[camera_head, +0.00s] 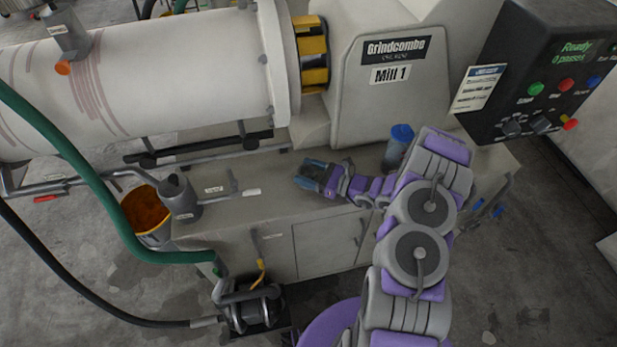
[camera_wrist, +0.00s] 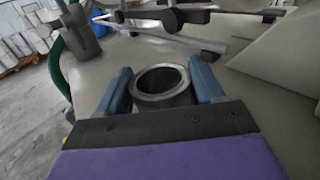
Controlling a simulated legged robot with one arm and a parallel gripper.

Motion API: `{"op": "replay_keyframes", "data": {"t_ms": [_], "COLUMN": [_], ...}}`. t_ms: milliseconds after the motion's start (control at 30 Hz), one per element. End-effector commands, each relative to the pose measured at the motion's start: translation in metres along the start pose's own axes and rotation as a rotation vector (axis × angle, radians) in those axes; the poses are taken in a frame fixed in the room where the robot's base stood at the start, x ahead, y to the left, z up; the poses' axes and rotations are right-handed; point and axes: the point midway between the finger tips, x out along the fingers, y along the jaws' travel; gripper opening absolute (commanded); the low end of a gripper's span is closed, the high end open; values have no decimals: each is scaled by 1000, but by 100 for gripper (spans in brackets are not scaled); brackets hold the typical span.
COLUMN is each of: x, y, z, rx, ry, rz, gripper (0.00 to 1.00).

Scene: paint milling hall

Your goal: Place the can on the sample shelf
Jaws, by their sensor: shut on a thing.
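The can (camera_wrist: 162,85) is a small open-topped metal cylinder with a bright rim. In the wrist view it sits between the two blue fingers of my gripper (camera_wrist: 163,90), which is shut on it. The can looks upright. In the head view my gripper (camera_head: 312,176) is low over the middle of the cabinet top (camera_head: 275,205), pointing left; the can there is mostly hidden by the fingers. I cannot tell whether the can touches the surface. No part is clearly marked as the sample shelf; small labels on the cabinet top are unreadable.
A blue-lidded jar (camera_head: 398,146) stands behind my arm. The mill drum (camera_head: 150,75) and rails (camera_head: 205,146) bound the back. Cabinet top left of my gripper is mostly clear.

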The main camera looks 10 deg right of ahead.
Motion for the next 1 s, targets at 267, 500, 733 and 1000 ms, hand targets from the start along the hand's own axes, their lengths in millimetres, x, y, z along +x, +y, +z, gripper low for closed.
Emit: {"op": "replay_keyframes", "data": {"t_ms": [267,500,733,1000], "x": [2,0,0,-16], "y": [1,0,0,10], "z": [0,0,14,39], "rx": [-1,0,-2,5], "ry": [2,0,-1,0], "rz": [1,0,0,-6], "gripper": [37,31,31,31]}}
